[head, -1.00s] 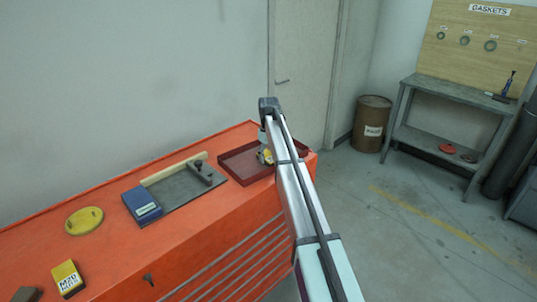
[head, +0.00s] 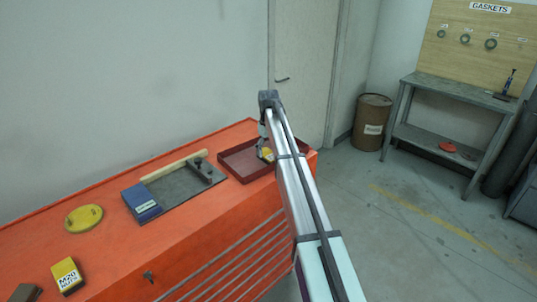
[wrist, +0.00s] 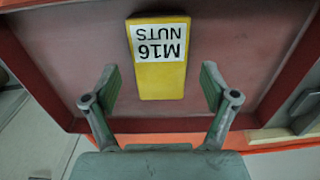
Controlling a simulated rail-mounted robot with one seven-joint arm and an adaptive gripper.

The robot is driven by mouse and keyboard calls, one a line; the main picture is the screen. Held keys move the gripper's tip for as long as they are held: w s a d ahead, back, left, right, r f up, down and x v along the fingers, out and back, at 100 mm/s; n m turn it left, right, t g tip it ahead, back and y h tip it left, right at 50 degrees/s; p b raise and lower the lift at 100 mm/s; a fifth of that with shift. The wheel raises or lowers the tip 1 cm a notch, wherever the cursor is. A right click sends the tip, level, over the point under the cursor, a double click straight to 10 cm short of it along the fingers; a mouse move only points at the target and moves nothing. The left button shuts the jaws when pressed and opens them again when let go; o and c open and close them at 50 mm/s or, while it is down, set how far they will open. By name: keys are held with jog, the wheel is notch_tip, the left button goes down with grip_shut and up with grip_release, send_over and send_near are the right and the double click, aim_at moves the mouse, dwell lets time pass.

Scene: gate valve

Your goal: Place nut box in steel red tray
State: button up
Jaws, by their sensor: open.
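A yellow nut box with a white "M16 NUTS" label (wrist: 160,62) lies on the floor of the dark red steel tray (wrist: 55,45). In the head view the box (head: 267,154) shows as a small yellow patch inside the tray (head: 234,167), partly covered by my arm. My gripper (wrist: 158,88) is open, with one finger on each side of the box's lower part and a visible gap at both sides. In the head view my gripper (head: 264,148) is at the tray, mostly hidden.
The tray stands at the right end of an orange cabinet top (head: 120,246). Left of it are a grey plate (head: 182,188), a blue box (head: 142,203), a yellow disc (head: 84,218) and another yellow box labelled M20 (head: 67,277).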

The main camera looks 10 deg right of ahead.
aim_at(268, 154)
notch_tip(268, 154, up, 10)
jog(key=b, duration=0.2)
jog(key=shift+r, duration=0.15)
